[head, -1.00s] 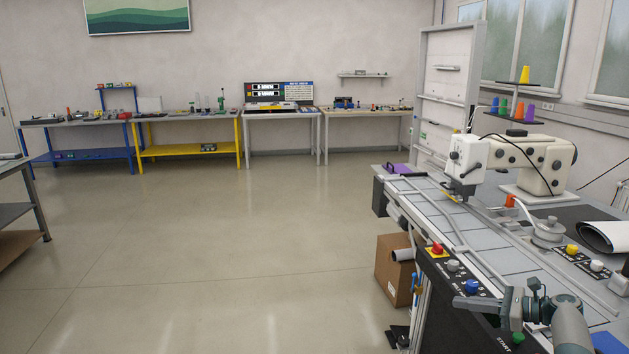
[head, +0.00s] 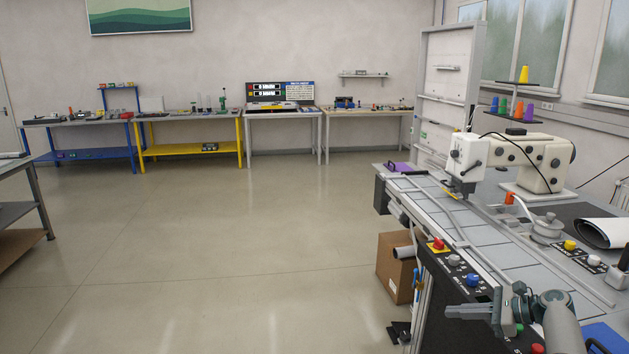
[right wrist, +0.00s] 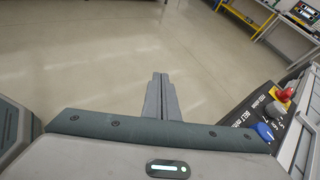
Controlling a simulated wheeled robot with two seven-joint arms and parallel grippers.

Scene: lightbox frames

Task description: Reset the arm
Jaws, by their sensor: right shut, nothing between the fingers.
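My right gripper (head: 452,312) shows at the lower right of the head view, in front of the sewing bench's (head: 470,262) button panel, with its fingers pointing left. In the right wrist view my right gripper (right wrist: 161,78) has its two grey fingers pressed together, with nothing between them. Floor shows beyond the fingertips. My left gripper is not in view.
The panel carries a red button (head: 437,244) and a blue button (head: 473,280). A white sewing machine (head: 532,160) stands on the bench. A cardboard box (head: 396,266) sits on the floor below. The floor (head: 230,240) to the left is clear.

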